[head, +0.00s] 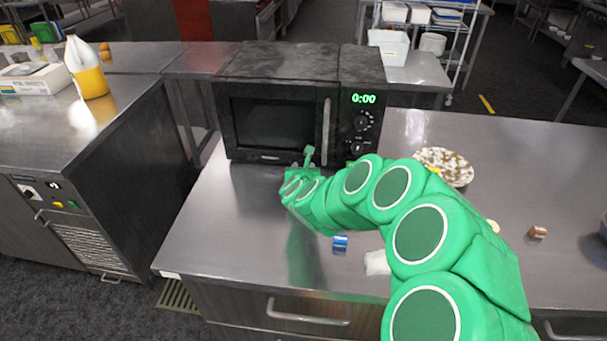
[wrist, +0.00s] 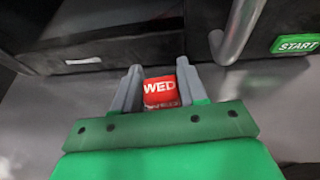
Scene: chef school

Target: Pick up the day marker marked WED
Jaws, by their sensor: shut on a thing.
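The red day marker marked WED (wrist: 161,91) sits between the two grey fingers of my gripper (wrist: 159,68) in the wrist view. The fingers are shut on its sides and its white lettering faces the camera. In the head view my gripper (head: 308,157) is just in front of the black microwave (head: 290,65), near its handle. The red marker cannot be made out in the head view, where my green wrist and gripper cover that spot.
A blue block (head: 340,243) and a white item (head: 377,263) lie on the steel counter (head: 225,225) close to my arm. A speckled plate (head: 444,166) and a brown block (head: 538,232) are to the right. The counter's left front is clear. The microwave handle (wrist: 238,30) is close to my gripper.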

